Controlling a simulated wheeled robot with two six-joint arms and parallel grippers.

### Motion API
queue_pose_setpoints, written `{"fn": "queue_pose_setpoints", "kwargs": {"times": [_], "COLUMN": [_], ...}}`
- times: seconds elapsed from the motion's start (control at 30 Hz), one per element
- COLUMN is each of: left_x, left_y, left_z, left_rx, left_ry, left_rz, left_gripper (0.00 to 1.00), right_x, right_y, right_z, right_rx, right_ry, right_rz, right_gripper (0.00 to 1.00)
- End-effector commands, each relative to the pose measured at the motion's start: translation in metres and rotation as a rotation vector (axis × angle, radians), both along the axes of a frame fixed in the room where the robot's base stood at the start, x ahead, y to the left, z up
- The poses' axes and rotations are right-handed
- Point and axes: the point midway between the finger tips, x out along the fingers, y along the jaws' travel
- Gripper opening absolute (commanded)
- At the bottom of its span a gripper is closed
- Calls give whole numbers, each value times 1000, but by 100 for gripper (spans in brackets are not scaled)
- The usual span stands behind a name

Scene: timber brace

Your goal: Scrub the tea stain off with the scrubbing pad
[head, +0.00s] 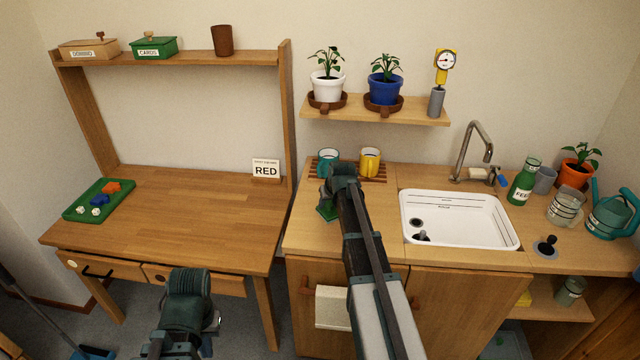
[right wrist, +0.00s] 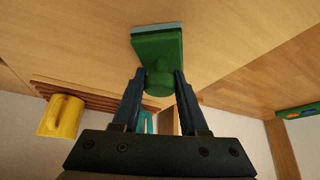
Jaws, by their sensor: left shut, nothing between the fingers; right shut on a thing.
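The scrubbing pad (right wrist: 158,47) is a green block with a round knob and a pale layer along its far edge. My right gripper (right wrist: 160,78) is shut on the knob. In the head view the pad (head: 326,212) shows at the left part of the wooden counter, partly behind my right arm. It is on or just above the wood; I cannot tell which. I see no tea stain in either view; the arm and pad hide part of the counter. My left gripper (head: 212,322) is low in front of the desk, shut and empty, its fingers mostly hidden.
A slatted rack (head: 375,176) with a teal mug (head: 327,159) and a yellow mug (head: 370,161) stands behind the pad. The white sink (head: 460,230) is to the right. The wooden desk (head: 190,215) on the left is mostly clear, with a green tray (head: 76,213).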

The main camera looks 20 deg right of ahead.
Motion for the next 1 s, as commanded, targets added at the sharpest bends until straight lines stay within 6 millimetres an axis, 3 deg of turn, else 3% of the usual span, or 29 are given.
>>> {"fn": "queue_pose_setpoints", "kwargs": {"times": [0.13,0.5,1.0], "left_x": [0,0,0], "left_y": [0,0,0], "left_z": [2,40,75], "left_rx": [0,0,0], "left_ry": [0,0,0], "left_rz": [0,0,0], "left_gripper": [0,0,0], "right_x": [4,5,7], "right_y": [4,10,18], "right_z": [2,45,80], "right_rx": [1,-6,-6], "right_ry": [0,-39,-37], "right_rz": [0,1,4], "right_gripper": [0,0,0]}}
